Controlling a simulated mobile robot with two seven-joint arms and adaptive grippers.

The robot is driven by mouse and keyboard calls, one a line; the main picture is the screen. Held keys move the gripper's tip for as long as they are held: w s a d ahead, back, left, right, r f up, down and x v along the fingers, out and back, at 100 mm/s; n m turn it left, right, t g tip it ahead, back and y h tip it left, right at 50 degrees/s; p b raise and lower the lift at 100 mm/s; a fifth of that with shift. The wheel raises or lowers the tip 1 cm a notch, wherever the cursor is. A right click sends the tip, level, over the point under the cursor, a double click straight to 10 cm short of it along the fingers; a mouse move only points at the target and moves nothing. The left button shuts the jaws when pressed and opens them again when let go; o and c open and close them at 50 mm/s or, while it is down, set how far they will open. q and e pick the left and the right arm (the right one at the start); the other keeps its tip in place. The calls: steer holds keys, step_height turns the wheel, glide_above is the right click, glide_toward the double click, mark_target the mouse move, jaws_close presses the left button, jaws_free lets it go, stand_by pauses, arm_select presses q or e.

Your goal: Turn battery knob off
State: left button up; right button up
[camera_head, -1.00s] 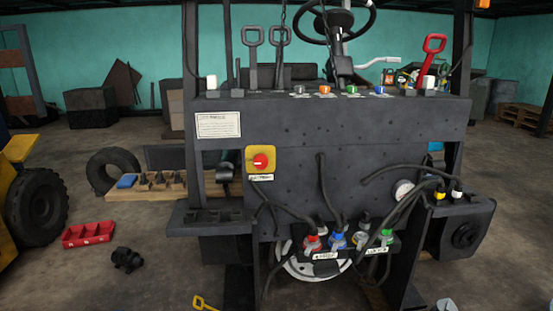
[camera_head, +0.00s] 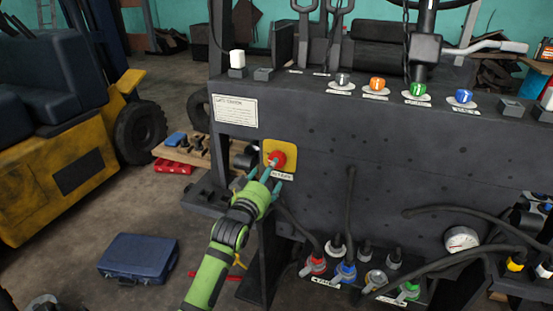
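The red battery knob (camera_head: 278,157) sits on a yellow plate (camera_head: 291,146) on the dark front panel of the forklift. A small white label (camera_head: 281,176) lies under the plate. My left gripper (camera_head: 266,176), green with teal fingers, reaches up from the lower left. Its fingers are spread, with the tips just below the knob and partly over the plate's lower edge. I cannot tell whether a fingertip touches the knob. Nothing shows between the fingers. My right gripper is not in view.
Several coloured knobs, one of them orange (camera_head: 377,84), line the ledge above. Cables and coloured connectors hang below, beside a round gauge (camera_head: 461,239). A blue case (camera_head: 138,257) lies on the floor at left, near a yellow forklift (camera_head: 75,175).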

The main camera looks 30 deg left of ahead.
mark_target(282, 158)
arm_select(q)
steer(key=p+x, duration=0.1)
steer(key=x, duration=0.5)
steer(key=shift+w+a+p, duration=0.25)
steer(key=shift+w+p, duration=0.05)
steer(key=shift+w, duration=0.05)
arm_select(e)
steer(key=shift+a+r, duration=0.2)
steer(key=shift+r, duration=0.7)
arm_select(q)
steer(key=shift+r, duration=0.1)
steer(key=c, duration=1.1)
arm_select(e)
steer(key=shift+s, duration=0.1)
